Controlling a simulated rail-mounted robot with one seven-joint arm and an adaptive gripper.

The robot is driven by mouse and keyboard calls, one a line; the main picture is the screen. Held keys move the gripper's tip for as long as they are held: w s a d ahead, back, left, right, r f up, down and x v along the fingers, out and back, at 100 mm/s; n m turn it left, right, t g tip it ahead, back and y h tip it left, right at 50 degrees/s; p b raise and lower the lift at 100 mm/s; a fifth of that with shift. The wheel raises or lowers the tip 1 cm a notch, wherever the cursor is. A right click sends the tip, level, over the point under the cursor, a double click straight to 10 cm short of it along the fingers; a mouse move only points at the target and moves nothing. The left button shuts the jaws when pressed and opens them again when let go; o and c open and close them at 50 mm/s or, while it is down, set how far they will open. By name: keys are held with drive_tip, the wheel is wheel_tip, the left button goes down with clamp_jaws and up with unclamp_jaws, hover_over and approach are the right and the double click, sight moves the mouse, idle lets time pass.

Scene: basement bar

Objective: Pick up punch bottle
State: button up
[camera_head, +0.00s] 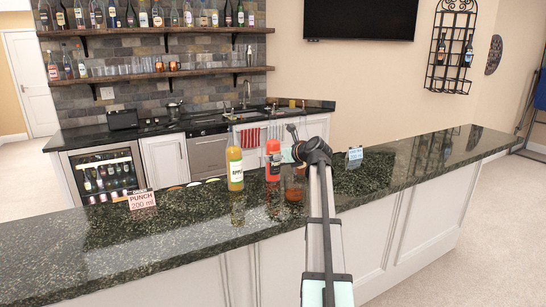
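A yellow bottle (235,168) with a label reading like "apple" stands left of the red one.
A sign (142,199) reading "PUNCH 200 ml" stands on the granite counter (80,255) at left. A small dark reddish item (294,190) sits beside my arm. Another small sign (354,157) stands to the right. The counter's right part is clear.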

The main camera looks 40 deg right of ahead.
drive_tip(key=x, duration=0.3)
drive_tip(key=shift+w+d+p, duration=0.1)
drive_tip(key=shift+w+p, duration=0.1)
drive_tip(key=shift+p, duration=0.1)
drive_tip(key=shift+c, duration=0.3)
clamp_jaws()
drive_tip(key=shift+r, duration=0.1)
wheel_tip(320, 180, up, 19)
drive_tip(key=b, duration=0.2)
drive_tip(key=shift+b, duration=0.4)
wheel_tip(320, 180, up, 7)
drive_tip(key=p, duration=0.5)
drive_tip(key=shift+p, duration=0.3)
